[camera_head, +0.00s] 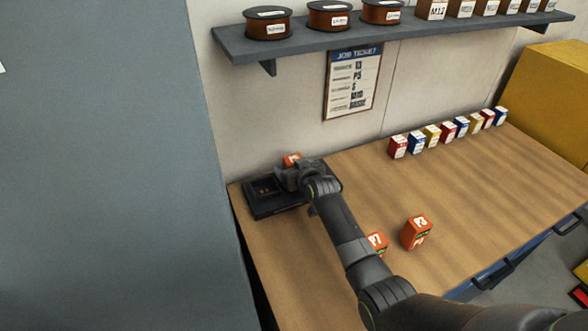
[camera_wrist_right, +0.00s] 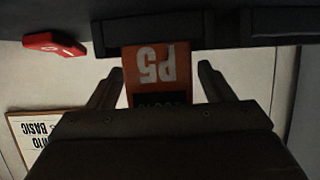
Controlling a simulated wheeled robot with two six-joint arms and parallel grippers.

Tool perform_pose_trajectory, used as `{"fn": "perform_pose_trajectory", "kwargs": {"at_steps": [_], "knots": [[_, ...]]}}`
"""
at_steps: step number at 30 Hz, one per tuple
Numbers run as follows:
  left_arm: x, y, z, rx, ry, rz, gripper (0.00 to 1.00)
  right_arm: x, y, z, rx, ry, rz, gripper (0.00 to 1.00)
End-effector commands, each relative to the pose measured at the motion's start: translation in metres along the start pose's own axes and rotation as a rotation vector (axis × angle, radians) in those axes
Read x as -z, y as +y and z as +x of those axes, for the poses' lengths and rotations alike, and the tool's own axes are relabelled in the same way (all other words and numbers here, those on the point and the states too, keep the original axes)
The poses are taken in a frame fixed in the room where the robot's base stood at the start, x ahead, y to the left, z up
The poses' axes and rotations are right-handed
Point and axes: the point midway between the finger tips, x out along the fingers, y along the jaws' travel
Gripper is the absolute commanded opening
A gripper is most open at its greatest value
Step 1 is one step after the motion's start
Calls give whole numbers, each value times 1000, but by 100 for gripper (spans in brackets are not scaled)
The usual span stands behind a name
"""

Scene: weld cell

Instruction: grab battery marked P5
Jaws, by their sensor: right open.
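The orange battery marked P5 (camera_wrist_right: 155,75) shows upside down in the right wrist view, upright against a dark block at the top of that picture. In the head view an orange battery top (camera_head: 292,159) shows just behind my right gripper (camera_head: 287,175), at the black charger (camera_head: 272,208); the gripper hides most of it. My right gripper's two fingers (camera_wrist_right: 161,72) are open, one on each side of the P5 battery, with a gap visible at each side. My left gripper is not in view.
Two more orange batteries stand on the bench: one (camera_head: 378,241) partly behind my right arm, another (camera_head: 416,232) beside it. Several small coloured boxes (camera_head: 432,135) line the bench's back. A job ticket (camera_head: 352,82) hangs below the shelf (camera_head: 330,45). The bench's right middle is clear.

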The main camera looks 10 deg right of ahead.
Motion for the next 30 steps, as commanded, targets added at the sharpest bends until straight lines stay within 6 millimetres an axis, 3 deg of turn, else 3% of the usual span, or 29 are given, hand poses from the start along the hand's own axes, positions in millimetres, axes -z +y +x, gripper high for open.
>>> {"fn": "perform_pose_trajectory", "kwargs": {"at_steps": [14,28,30], "knots": [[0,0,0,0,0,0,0,0,0,12,-1,0,0,75],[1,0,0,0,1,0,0,0,0,12,-1,0,0,16],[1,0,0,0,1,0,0,1,0,12,-1,3,-1,16]]}}
